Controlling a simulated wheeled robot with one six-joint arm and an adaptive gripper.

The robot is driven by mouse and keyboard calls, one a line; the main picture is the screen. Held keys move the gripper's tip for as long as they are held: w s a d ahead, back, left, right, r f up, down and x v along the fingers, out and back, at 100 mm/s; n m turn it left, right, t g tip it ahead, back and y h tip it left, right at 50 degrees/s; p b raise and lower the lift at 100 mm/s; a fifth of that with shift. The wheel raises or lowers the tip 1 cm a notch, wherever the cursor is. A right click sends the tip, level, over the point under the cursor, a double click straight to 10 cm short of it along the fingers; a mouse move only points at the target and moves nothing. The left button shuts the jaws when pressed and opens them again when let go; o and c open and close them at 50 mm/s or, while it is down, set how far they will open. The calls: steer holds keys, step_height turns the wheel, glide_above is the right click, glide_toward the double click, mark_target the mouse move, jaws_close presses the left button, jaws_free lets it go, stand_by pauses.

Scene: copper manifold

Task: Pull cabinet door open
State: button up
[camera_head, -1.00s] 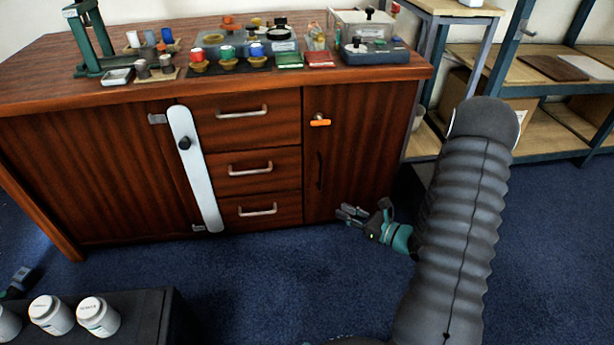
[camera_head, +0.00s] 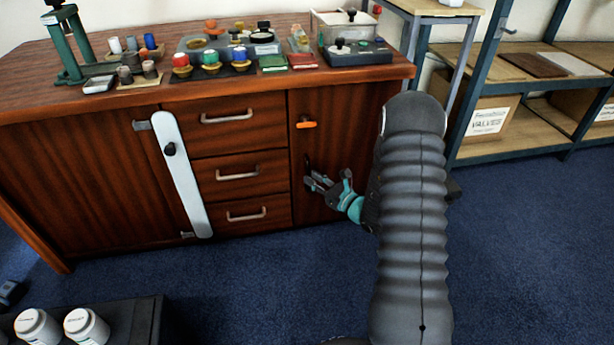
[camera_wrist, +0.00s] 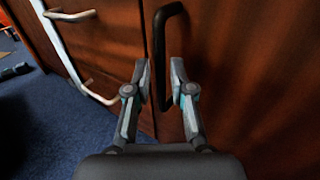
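The reddish-brown cabinet door (camera_head: 345,150) is at the right end of the cabinet front and looks closed. Its black vertical handle is partly hidden by my gripper (camera_head: 318,181) in the head view. In the wrist view the black handle (camera_wrist: 160,35) stands between the two fingertips of my gripper (camera_wrist: 161,76). The fingers are apart, with a gap visible on either side of the handle bar. Whether either finger touches it I cannot tell. An orange latch (camera_head: 306,124) sits high on the door, turned sideways.
Three drawers with metal handles (camera_head: 238,173) are left of the door. A white bar (camera_head: 181,175) with a black knob crosses the cabinet front further left. Shelving (camera_head: 530,120) stands to the right. Blue carpet (camera_head: 260,285) is clear before the door. White jars (camera_head: 86,326) are at lower left.

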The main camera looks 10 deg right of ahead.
steer(key=shift+x, duration=1.4)
jaws_close()
